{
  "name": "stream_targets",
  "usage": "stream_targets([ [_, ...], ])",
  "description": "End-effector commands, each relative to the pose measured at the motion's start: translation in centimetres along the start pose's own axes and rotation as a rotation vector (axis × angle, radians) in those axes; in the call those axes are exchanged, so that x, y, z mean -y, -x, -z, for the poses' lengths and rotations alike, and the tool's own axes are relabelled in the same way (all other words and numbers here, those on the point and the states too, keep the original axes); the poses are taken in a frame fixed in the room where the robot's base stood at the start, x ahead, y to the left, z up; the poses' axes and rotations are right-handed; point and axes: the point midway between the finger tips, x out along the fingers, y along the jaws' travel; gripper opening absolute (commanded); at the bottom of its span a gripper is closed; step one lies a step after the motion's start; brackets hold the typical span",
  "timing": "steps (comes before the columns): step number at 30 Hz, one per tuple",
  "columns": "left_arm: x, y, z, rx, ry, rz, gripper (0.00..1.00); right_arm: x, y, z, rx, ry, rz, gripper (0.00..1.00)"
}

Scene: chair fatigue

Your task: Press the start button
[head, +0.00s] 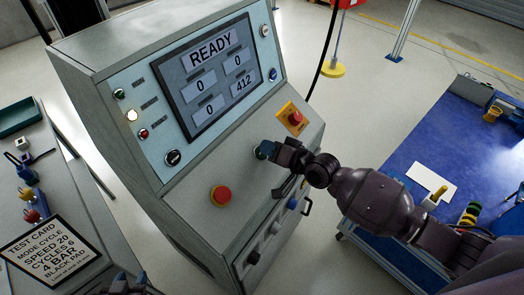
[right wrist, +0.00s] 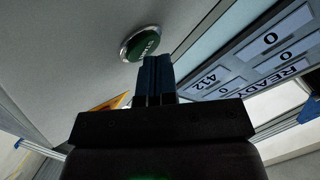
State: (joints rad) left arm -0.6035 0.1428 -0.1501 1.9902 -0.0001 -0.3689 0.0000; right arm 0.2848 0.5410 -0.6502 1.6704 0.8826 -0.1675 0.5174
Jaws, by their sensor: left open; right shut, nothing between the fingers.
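The green start button (head: 261,150) sits on the sloping lower panel of the grey control console (head: 180,215). It also shows in the right wrist view (right wrist: 141,44), with a metal ring and partly readable lettering. My right gripper (head: 275,152) is shut and empty, its blue fingertips (right wrist: 157,62) right at the button's edge. They cover a little of the button; I cannot tell whether they touch it. My left gripper (head: 128,285) is at the bottom edge of the head view, partly cut off, open and away from the console. The screen (head: 208,75) reads READY, with 0, 0, 0 and 412.
A red button (head: 221,196) and a red button on a yellow plate (head: 296,118) flank the green one. A black knob (head: 173,157) is on the upper panel. A test card (head: 48,252) lies on the left bench. A blue-topped table (head: 420,145) stands right.

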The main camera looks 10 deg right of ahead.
Motion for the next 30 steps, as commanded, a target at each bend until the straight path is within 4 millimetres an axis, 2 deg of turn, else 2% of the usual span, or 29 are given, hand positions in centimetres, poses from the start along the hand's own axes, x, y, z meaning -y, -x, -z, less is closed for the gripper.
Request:
stream_targets([
  [16,0.0,-0.1,-0.2,0.001,0.000,0.000,0.43,-0.1,-0.2,-0.1,0.001,0.000,0.000,0.00],
  [30,0.1,0.3,1.7,-0.019,-0.001,0.000,0.43,0.8,1.0,0.7,0.000,0.000,0.000,0.00],
])
